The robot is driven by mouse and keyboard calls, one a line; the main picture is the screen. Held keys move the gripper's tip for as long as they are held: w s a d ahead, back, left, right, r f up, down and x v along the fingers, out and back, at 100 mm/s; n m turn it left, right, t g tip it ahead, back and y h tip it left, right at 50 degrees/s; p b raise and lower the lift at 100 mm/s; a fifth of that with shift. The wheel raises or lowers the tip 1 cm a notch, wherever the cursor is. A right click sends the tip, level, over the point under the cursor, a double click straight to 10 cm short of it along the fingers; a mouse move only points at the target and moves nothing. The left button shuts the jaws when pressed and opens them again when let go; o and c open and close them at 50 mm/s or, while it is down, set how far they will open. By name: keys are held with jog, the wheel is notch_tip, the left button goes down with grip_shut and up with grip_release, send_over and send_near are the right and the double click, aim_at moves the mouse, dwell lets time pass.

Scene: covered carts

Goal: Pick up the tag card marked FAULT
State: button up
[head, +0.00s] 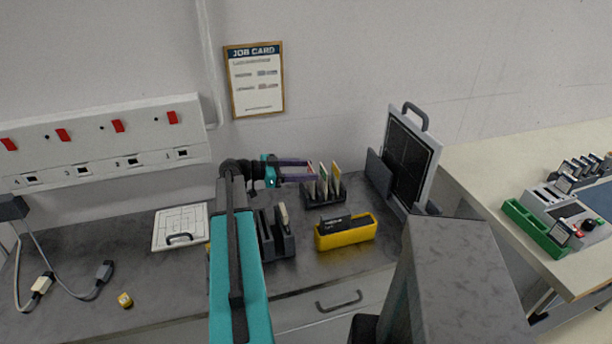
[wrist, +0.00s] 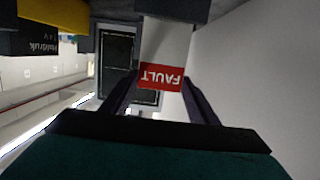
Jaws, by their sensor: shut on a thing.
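The tag card marked FAULT (wrist: 162,77) shows in the wrist view, white with a red band and its lettering upside down. My gripper (wrist: 160,92) is shut on it, with one finger on each side of the red band. In the head view my gripper (head: 304,170) is at the left end of a small dark rack (head: 325,194). Other cards (head: 335,171) stand upright in that rack. The far end of the FAULT card meets a dark block at the top of the wrist view; I cannot tell whether it still sits in a slot.
A yellow bin (head: 346,236) holding a dark block stands in front of the rack. A framed dark panel with a handle (head: 411,155) stands to the right. A dark slotted holder (head: 276,240) is beside my arm. The wall is close behind.

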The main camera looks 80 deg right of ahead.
notch_tip(320, 180, up, 8)
jog(key=b, duration=0.2)
jog(key=shift+r+b, duration=0.2)
jog(key=shift+b, duration=0.15)
